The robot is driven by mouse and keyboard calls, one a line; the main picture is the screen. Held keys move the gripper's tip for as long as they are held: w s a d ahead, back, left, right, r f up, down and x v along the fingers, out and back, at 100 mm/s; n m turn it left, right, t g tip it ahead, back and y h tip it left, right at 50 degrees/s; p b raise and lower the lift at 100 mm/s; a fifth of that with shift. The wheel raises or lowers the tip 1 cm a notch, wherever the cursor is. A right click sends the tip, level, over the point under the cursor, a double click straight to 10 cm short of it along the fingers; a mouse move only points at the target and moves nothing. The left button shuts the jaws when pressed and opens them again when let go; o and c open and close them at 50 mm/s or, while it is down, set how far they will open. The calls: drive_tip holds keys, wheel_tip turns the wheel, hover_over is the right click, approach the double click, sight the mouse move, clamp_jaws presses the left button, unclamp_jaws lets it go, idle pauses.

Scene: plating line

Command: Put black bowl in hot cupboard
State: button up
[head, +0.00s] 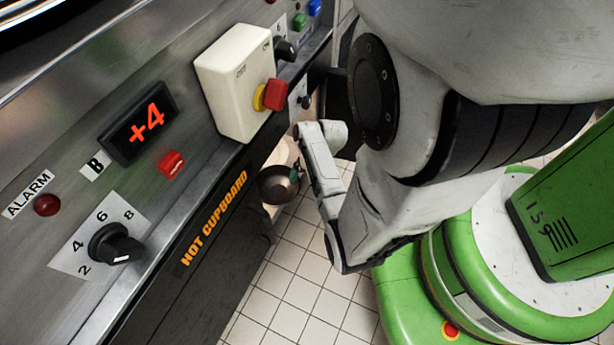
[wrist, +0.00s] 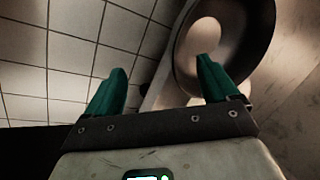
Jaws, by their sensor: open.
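The black bowl (head: 275,187) is at the far end of the hot cupboard (head: 207,245) front, beside a pale lit surface. In the wrist view the bowl (wrist: 225,40) fills the upper right, with a dark rim and a lit inside. My gripper (wrist: 162,65) is open, with two green fingers spread apart. Its right finger overlaps the bowl in the picture, and the left finger is clear of it. I cannot tell whether a finger touches the bowl. In the head view my arm hides most of the gripper (head: 295,174). What the bowl rests on is not clear.
The control panel above the cupboard carries a white box with a red and yellow button (head: 268,95), a black knob (head: 116,245) and a "+4" display (head: 139,122). The tiled floor (head: 300,290) is clear beside the cupboard.

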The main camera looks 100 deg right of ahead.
drive_tip(key=shift+o, duration=1)
drive_tip(key=s+p+v, duration=0.1)
drive_tip(key=p+v, duration=0.2)
drive_tip(key=v, duration=0.3)
drive_tip(key=s+p, duration=0.1)
drive_tip(key=s, duration=0.9)
drive_tip(key=shift+s+d+f, duration=0.35)
drive_tip(key=shift+d+f, duration=0.05)
drive_tip(key=shift+f, duration=0.05)
